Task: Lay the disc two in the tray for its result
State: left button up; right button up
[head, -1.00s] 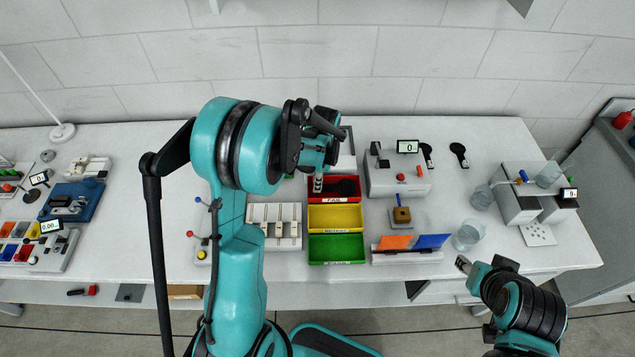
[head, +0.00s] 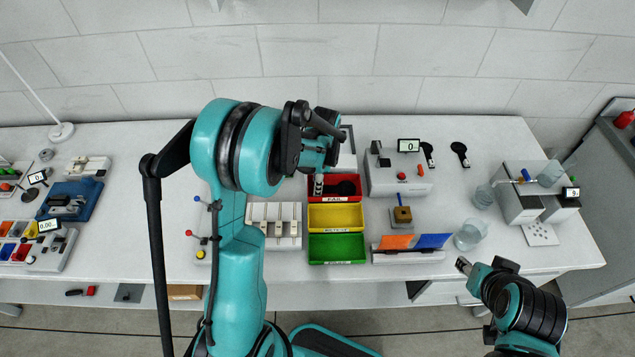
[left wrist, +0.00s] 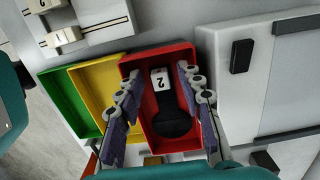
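Disc two, a black round disc with a handle and a white label reading 2 (left wrist: 172,124), lies in the red tray marked FAIL (head: 331,197).
A yellow tray (head: 335,225) and a green tray (head: 337,258) stand in front of the red one. A grey device with a display (head: 390,182) is to the right. Slotted white blocks (head: 262,241) stand left.

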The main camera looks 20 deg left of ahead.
pick_arm(q)
jog(key=shift+r, duration=0.25)
notch_tip(320, 180, up, 13)
jog(key=p, duration=0.4)
jog(key=s+d+r+n+t, duration=0.3)
jog(key=s+n, duration=0.3)
jog(key=s, duration=0.2)
jog(key=s+d+r+n+t, duration=0.3)
jog(key=s+n, duration=0.3)
jog(key=s, duration=0.2)
jog(key=shift+s+d+r+n+t+h, duration=0.25)
jog(key=shift+s+d+n+t+h, duration=0.15)
jog(key=shift+d+t, duration=0.35)
notch_tip(320, 180, down, 10)
jog(key=b, duration=1)
jog(key=shift+f, duration=0.1)
